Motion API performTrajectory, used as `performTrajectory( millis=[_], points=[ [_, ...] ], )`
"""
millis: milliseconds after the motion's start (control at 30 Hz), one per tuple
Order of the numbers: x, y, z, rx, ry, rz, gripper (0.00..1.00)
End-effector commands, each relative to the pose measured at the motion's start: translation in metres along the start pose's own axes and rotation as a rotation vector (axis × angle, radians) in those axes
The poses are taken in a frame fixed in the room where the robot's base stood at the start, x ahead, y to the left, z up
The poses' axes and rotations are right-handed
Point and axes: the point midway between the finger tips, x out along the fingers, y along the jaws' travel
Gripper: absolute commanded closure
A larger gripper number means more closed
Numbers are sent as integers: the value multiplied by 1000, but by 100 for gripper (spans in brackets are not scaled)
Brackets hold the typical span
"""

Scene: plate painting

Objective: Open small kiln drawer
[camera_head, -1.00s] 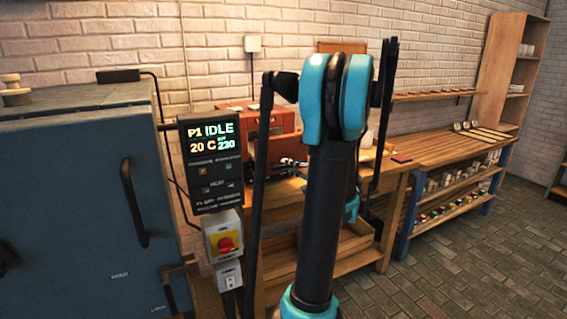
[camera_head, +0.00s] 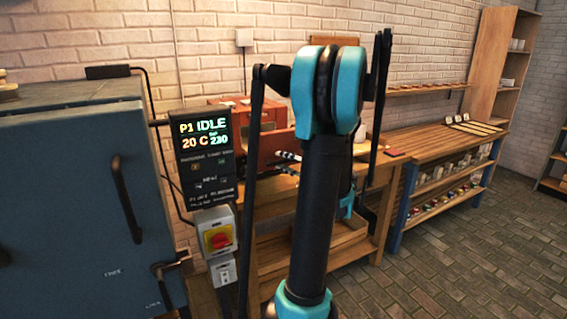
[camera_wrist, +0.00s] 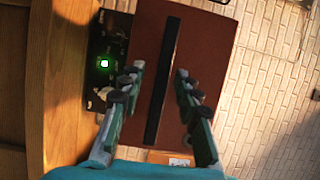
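The small kiln (camera_head: 270,119) is a red-orange box on the wooden bench, partly hidden behind my arm in the head view. In the wrist view a reddish-brown front panel (camera_wrist: 205,60) fills the middle, with a long black bar handle (camera_wrist: 165,80) running along it. It appears to be the small kiln's drawer front, and no open gap shows. My gripper (camera_wrist: 160,72) is open, with one finger on each side of the bar in this view. No contact with the bar shows, and the distance to it is unclear.
A large blue kiln (camera_head: 75,200) stands at left beside a control box (camera_head: 206,160) reading IDLE. The wooden bench (camera_head: 275,220) has a shelf below. A green light glows on a black panel (camera_wrist: 106,62) beside the drawer front. Brick floor (camera_head: 460,260) is open at right.

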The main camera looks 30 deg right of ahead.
Motion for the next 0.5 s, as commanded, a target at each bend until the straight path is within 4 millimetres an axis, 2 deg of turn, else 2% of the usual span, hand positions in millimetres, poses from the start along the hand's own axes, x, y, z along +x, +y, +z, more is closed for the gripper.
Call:
performTrajectory(
  millis=[167, 500],
  points=[
    [-13, 0, -1, 0, 4, 0, 67],
    [-76, 0, -1, 0, 5, 0, 67]
  ],
)
